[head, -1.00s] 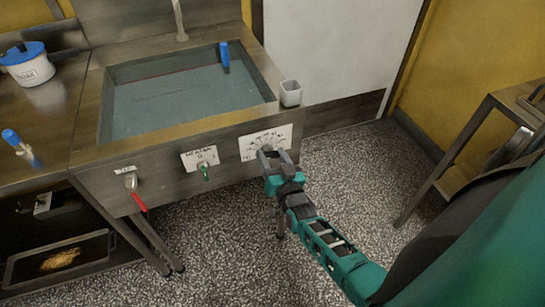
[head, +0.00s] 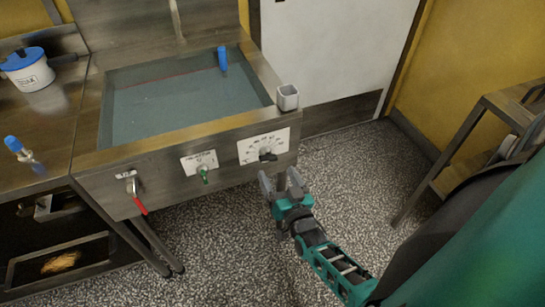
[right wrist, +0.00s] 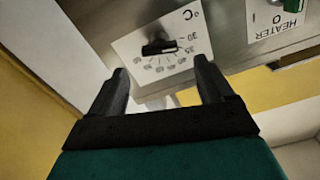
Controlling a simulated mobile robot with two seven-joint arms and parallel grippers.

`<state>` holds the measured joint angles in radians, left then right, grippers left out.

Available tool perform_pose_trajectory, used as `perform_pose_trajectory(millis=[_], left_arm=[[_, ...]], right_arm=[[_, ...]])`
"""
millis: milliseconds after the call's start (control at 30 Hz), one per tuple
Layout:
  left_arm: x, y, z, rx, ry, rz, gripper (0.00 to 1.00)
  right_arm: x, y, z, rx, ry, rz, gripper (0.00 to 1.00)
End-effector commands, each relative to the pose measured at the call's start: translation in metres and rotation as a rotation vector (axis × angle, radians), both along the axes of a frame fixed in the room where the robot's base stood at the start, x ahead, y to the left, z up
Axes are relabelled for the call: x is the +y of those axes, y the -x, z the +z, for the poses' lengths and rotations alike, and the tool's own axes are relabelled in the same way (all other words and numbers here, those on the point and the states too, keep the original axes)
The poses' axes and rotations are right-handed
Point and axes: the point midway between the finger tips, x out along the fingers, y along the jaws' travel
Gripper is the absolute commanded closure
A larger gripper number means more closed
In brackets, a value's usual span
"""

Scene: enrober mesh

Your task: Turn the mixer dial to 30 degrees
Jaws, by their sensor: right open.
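The dial is a black bar knob (head: 268,157) on a white scale plate (head: 250,150) at the right of the sink unit's front panel. The right wrist view shows the knob (right wrist: 160,47) on the plate marked °C. One end of its bar lies toward the figures near 30; I cannot tell exactly where it points. My right gripper (head: 280,181) is open and empty, just in front of and below the dial, apart from it. In the right wrist view, its fingers (right wrist: 160,66) stand either side below the knob. My left gripper is not in view.
A green heater switch (head: 204,175) and a red-handled valve (head: 138,195) sit left of the dial. The filled basin (head: 180,105) is above, with a small grey cup (head: 288,97) on its right corner. A shelf rack (head: 450,150) stands right; the speckled floor between is clear.

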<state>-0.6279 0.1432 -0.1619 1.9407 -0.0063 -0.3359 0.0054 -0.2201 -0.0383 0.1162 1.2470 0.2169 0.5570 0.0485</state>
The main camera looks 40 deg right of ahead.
Motion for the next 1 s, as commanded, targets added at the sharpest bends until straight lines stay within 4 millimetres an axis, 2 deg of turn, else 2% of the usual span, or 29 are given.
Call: perform_pose_trajectory(millis=[33,200,367,1000], left_arm=[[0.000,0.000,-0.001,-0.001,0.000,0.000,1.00],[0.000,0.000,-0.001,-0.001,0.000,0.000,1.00],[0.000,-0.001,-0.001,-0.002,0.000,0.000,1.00],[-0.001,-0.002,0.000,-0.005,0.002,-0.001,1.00]], right_arm=[[0.003,0.013,-0.002,0.003,-0.002,0.001,0.19],[0.011,0.043,-0.001,0.001,-0.001,0.000,0.19],[0.015,0.060,-0.001,-0.001,-0.001,0.000,0.19],[0.016,0.065,0.000,-0.001,-0.001,0.001,0.19]])
